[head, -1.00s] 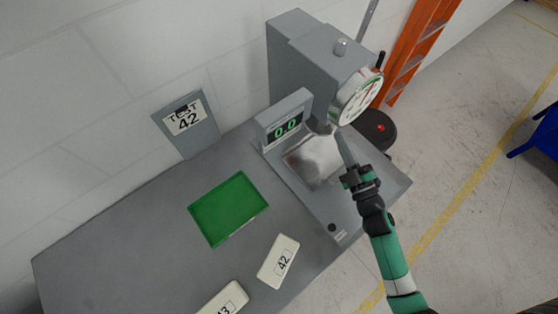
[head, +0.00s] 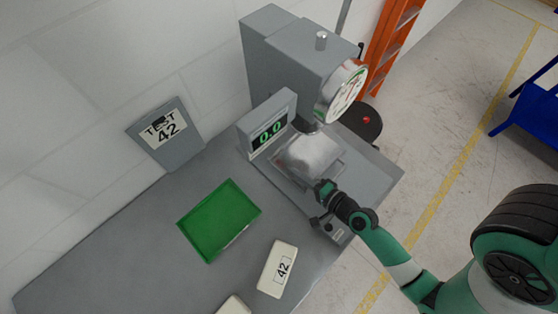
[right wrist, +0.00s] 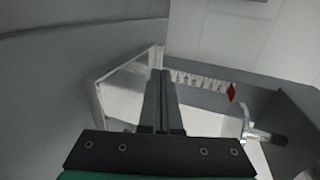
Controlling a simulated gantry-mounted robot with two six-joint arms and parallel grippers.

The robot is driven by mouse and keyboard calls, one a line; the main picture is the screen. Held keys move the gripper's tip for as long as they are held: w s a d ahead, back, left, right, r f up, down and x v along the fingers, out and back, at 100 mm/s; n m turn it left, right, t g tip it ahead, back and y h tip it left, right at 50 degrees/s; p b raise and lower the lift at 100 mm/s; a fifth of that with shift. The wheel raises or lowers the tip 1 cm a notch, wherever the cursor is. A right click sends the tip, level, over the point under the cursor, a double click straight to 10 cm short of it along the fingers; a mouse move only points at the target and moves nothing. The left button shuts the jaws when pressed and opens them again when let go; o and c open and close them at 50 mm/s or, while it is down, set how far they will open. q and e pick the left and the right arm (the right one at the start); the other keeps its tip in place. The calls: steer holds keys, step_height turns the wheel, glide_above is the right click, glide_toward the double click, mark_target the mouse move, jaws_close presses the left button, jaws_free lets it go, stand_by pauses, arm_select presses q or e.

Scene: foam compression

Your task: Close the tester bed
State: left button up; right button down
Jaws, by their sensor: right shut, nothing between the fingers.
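The grey tester (head: 290,55) stands at the back of the bench with a round dial (head: 342,92) and a display (head: 268,132) reading 0.0. Its shiny metal bed plate (head: 308,152) lies in front of the display, under the press head. My right gripper (head: 324,188) is shut and empty at the plate's near right edge; whether it touches is unclear. In the right wrist view, the shut fingers (right wrist: 162,100) overlap the plate (right wrist: 125,92) in the picture. A scale with a red marker (right wrist: 231,92) is beyond them. My left gripper is out of view.
A green tray (head: 220,220) and a white block labelled 42 (head: 278,268) lie on the bench (head: 110,255). Another white block (head: 234,305) is cut off at the bottom. A TEST 42 sign (head: 163,130) stands by the wall. The bench's left part is clear.

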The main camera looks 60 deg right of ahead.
mark_target(273, 157)
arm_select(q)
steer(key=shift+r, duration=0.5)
arm_select(e)
steer(key=x, duration=0.8)
steer(key=shift+w, duration=0.1)
